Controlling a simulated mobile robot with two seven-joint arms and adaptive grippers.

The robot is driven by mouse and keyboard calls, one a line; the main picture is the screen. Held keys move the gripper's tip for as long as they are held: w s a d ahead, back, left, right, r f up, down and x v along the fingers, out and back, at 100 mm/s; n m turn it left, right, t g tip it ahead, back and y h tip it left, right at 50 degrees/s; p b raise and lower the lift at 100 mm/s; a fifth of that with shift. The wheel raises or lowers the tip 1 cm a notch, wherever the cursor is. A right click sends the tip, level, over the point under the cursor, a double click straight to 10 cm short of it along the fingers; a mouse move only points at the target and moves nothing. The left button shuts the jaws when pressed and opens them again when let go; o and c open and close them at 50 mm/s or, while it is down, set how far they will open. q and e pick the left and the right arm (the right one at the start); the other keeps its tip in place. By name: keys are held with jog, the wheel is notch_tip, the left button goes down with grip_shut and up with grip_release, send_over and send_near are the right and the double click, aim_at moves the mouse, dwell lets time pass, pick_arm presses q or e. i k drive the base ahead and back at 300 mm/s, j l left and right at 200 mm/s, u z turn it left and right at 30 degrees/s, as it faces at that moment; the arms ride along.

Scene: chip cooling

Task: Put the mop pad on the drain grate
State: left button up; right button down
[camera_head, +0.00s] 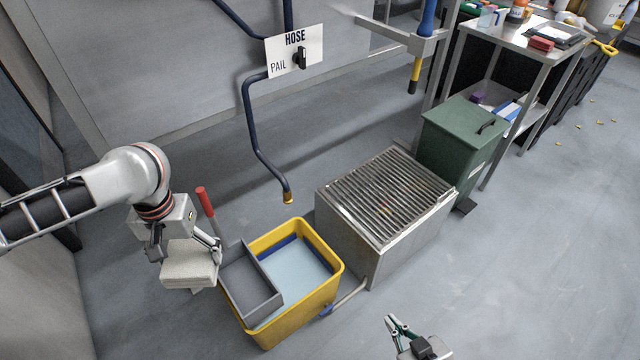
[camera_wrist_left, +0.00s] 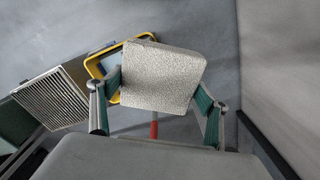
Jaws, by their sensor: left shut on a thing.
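The mop pad (camera_head: 188,274) is a pale, textured slab in my left gripper (camera_head: 187,252), left of the yellow mop bucket. In the left wrist view the pad (camera_wrist_left: 160,78) fills the space between the two green fingers, which press on its sides. The drain grate (camera_head: 385,192) is a slatted metal top on a box right of the bucket, and it is bare. It also shows at the left of the left wrist view (camera_wrist_left: 50,102). My right gripper (camera_head: 408,336) is partly in view at the bottom edge, away from the grate, and its opening is unclear.
The yellow bucket (camera_head: 322,300) holds pale blue water and a grey wringer (camera_head: 248,284) with a red handle (camera_head: 205,201). It stands between the pad and the grate. A hose pipe (camera_head: 258,140) hangs above. A green bin (camera_head: 462,140) stands behind the grate.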

aim_at(376, 205)
jog(key=i+l, duration=0.15)
jog(key=l, duration=0.25)
jog(key=i+l+u, duration=0.15)
jog(key=l, duration=0.25)
jog(key=i+l, duration=0.2)
jog(key=l, duration=0.25)
jog(key=i+l+u, duration=0.15)
jog(key=l, duration=0.25)
jog(key=i+l, duration=0.1)
jog(key=l, duration=0.35)
jog(key=i+l+u, duration=0.15)
jog(key=l, duration=0.3)
jog(key=i+l, duration=0.1)
jog(key=l, duration=0.3)
jog(key=i+l+u, duration=0.1)
jog(key=l, duration=0.35)
